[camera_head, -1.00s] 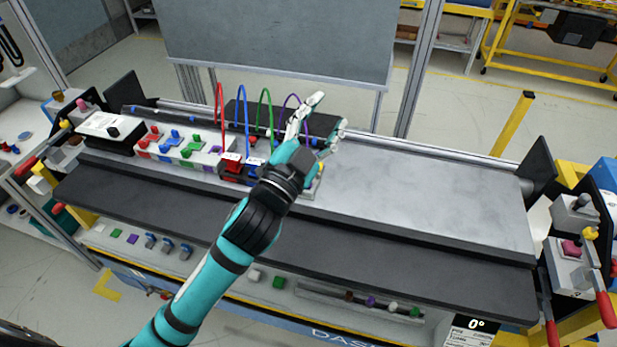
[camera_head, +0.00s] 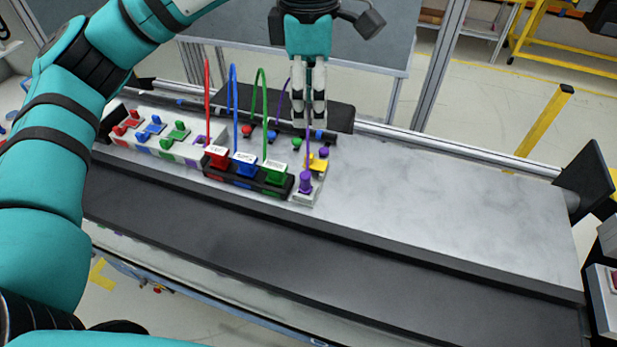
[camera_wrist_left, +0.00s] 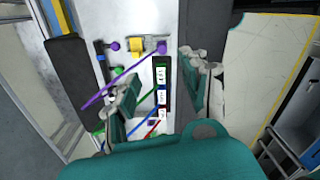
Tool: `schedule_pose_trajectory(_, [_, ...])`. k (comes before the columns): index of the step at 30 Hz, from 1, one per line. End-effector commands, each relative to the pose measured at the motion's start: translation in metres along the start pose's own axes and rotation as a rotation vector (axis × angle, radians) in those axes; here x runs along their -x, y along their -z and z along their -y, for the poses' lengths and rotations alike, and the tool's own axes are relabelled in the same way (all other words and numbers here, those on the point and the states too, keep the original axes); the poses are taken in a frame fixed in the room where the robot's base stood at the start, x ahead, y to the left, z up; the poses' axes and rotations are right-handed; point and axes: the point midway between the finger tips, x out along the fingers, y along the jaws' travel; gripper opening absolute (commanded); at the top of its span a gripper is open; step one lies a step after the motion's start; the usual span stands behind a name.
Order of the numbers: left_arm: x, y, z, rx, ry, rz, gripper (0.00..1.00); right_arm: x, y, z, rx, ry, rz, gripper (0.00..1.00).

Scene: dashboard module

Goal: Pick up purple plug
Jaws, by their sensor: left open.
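The purple plug (camera_head: 305,182) stands upright in a small light socket at the right end of the plug row. A thin purple cable runs up from it and passes by my fingers. My left gripper (camera_head: 306,118) points down above and behind the plug, open and apart from it. In the left wrist view the purple plug (camera_wrist_left: 161,47) lies beyond the spread fingers of the gripper (camera_wrist_left: 162,84), and its cable slants past the left finger. Whether the cable passes between the fingers I cannot tell.
Red (camera_head: 216,157), blue (camera_head: 246,165) and green (camera_head: 275,173) plugs with looped cables stand in a black holder left of the purple plug. A yellow part (camera_head: 318,163) with a purple knob (camera_head: 323,152) is close behind. The grey panel (camera_head: 430,195) is clear to the right.

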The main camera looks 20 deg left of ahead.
Motion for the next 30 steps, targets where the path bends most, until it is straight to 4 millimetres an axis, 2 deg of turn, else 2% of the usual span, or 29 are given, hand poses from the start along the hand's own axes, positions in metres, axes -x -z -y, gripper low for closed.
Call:
schedule_pose_trajectory(4, [-0.013, 0.006, -0.002, 0.006, -0.009, -0.028, 0.46, 0.003, -0.001, 0.001, 0.0, 0.001, 0.002, 0.4])
schedule_pose_trajectory(18, [-0.104, 0.008, -0.002, 0.007, -0.008, -0.024, 0.46, 0.034, -0.003, 0.001, 0.001, 0.002, 0.009, 0.4])
schedule_pose_trajectory(25, [-0.121, 0.008, -0.002, 0.005, -0.009, -0.022, 0.46, 0.04, -0.002, 0.0, 0.001, 0.001, 0.008, 0.4])
schedule_pose_trajectory(30, [-0.141, 0.013, 0.0, 0.006, -0.005, -0.024, 0.46, 0.062, 0.002, -0.002, 0.002, -0.001, 0.005, 0.4])
